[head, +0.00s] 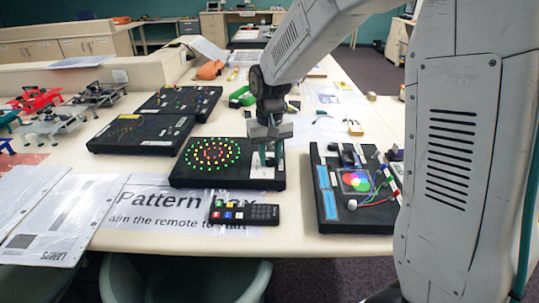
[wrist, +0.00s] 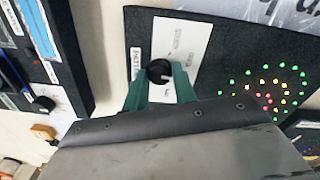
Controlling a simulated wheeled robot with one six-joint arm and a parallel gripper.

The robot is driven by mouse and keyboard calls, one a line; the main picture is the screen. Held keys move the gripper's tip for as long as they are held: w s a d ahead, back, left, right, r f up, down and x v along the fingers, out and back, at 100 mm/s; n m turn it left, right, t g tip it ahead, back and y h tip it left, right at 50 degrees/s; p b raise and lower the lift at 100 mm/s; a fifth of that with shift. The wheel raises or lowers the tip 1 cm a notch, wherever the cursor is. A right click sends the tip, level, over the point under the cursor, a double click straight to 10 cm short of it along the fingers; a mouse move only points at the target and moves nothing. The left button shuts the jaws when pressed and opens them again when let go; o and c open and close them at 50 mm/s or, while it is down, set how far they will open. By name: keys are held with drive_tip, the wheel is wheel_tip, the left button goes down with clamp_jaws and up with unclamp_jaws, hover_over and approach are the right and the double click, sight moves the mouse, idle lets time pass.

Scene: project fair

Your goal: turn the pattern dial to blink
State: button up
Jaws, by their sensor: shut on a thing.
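The pattern dial (wrist: 160,73) is a small black round knob with a pale mark on its face. It sits on a white label plate (wrist: 183,42) with printed words, including what looks like "PATTERN". Which word the dial points to is too small to read. In the head view my gripper (head: 267,157) hides the dial.
A black remote (head: 244,213) lies on the "Pattern Box" sheet (head: 150,205) in front of the board. Another black board (head: 350,215) with a coloured disc and wires stands close to the right. More black boards (head: 140,135) stand behind left. Papers lie at the front left.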

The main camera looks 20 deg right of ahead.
sight(270, 160)
drive_tip(key=shift+m, duration=1.7)
drive_tip(key=o, duration=1)
wheel_tip(270, 160, up, 8)
drive_tip(key=shift+f, duration=0.1)
